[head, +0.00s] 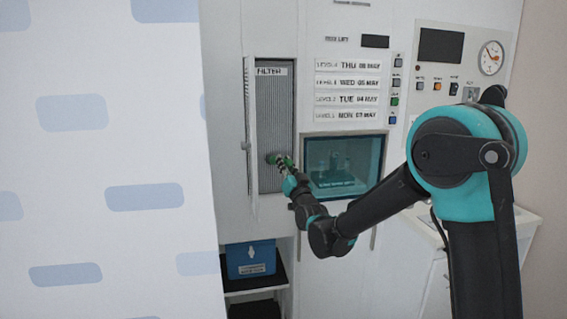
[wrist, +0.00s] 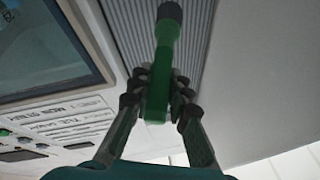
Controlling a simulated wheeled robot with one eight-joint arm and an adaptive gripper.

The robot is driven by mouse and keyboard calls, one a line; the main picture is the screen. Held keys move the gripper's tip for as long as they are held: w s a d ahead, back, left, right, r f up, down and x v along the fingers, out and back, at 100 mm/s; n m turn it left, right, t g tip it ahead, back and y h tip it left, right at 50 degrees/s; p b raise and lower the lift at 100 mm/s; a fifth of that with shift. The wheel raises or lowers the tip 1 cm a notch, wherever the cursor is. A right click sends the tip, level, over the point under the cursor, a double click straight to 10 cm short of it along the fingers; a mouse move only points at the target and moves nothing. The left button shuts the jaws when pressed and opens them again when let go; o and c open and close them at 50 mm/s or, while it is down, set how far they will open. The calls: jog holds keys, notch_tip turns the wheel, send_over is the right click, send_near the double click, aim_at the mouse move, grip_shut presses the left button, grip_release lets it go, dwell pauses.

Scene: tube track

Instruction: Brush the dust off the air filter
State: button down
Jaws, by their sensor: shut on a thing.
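The air filter (head: 272,115) is a tall grey ribbed panel in an open bay labelled FILTER in the head view. Its ribs also show in the wrist view (wrist: 205,35). My gripper (head: 284,163) is in front of the lower part of the filter. In the wrist view my gripper (wrist: 158,95) is shut on the green handle of a brush (wrist: 166,50). The brush's dark round head (wrist: 170,12) points toward the ribs. I cannot tell whether it touches them. Dust on the filter is too fine to make out.
The narrow door (head: 248,130) stands open at the bay's left. A dark glass window (head: 343,165) is right of the bay, below several date labels. A blue box (head: 250,260) sits on a shelf below. A patterned white panel (head: 100,160) fills the left.

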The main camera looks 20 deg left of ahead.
jog(key=s+d, duration=0.4)
jog(key=s, duration=0.2)
jog(key=shift+s, duration=0.2)
jog(key=shift+a, duration=0.1)
dwell(0.5)
